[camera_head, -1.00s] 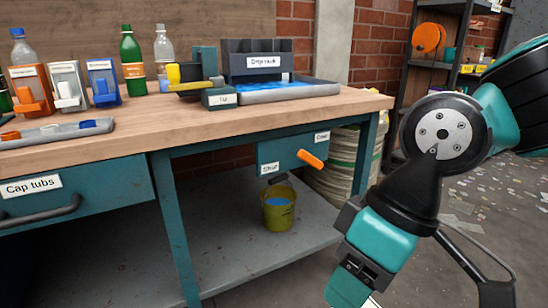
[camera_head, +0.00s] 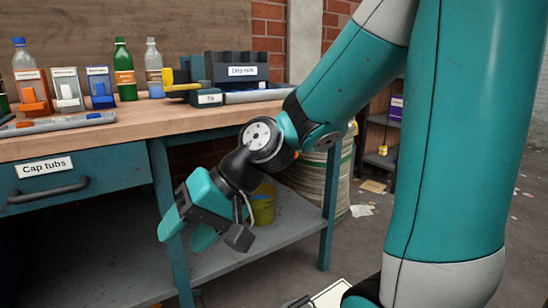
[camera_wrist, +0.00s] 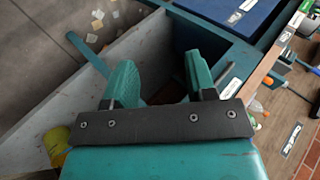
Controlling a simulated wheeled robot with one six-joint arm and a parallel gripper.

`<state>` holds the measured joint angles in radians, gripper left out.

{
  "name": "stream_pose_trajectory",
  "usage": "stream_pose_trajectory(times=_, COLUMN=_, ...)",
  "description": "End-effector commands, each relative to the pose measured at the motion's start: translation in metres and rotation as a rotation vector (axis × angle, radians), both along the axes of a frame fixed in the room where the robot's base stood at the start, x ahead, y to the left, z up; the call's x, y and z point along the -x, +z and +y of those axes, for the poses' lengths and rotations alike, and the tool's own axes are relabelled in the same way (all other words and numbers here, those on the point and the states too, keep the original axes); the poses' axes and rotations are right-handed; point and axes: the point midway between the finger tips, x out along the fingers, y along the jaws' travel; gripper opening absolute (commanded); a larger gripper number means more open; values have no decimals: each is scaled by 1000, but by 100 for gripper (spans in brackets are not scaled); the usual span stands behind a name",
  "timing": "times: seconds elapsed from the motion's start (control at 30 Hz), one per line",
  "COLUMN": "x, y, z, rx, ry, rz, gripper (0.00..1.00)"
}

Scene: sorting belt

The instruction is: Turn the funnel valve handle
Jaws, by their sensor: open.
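The orange valve handle (camera_head: 296,155) is almost wholly hidden behind my arm in the head view; only a small orange bit shows at the wrist joint's right edge. Its teal panel and labels are covered too. My gripper (camera_head: 184,232) is open and empty, in front of the bench's lower shelf, left of and below the handle, pointing down-left. In the wrist view the two teal fingers of my gripper (camera_wrist: 160,80) stand apart with nothing between them. A small orange patch shows there right of the fingers; I cannot tell what it is.
A yellow bucket (camera_head: 263,208) stands on the lower shelf (camera_head: 285,235), partly behind my gripper; it also shows in the wrist view (camera_wrist: 56,142). The bench leg (camera_head: 172,220) is close behind the fingers. Bottles and a drip rack (camera_head: 238,70) crowd the bench top.

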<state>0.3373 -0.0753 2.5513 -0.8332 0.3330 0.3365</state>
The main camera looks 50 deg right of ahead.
Motion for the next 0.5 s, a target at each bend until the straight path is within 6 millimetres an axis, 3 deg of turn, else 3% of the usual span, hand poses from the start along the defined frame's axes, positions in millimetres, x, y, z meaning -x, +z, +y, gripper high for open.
stream_pose_trajectory(times=0.03, x=-20, y=-14, z=-28, rx=-100, ry=-170, rz=7, gripper=51)
stream_pose_trajectory(times=0.1, x=-43, y=-15, z=-67, rx=-248, ry=-392, rz=-3, gripper=51)
stream_pose_trajectory(times=0.23, x=-65, y=-15, z=-157, rx=-549, ry=-795, rz=-57, gripper=51)
stream_pose_trajectory(times=0.4, x=-50, y=-11, z=-275, rx=-914, ry=-1210, rz=-184, gripper=51)
stream_pose_trajectory(times=0.5, x=-29, y=-9, z=-324, rx=-1074, ry=-1361, rz=-260, gripper=51)
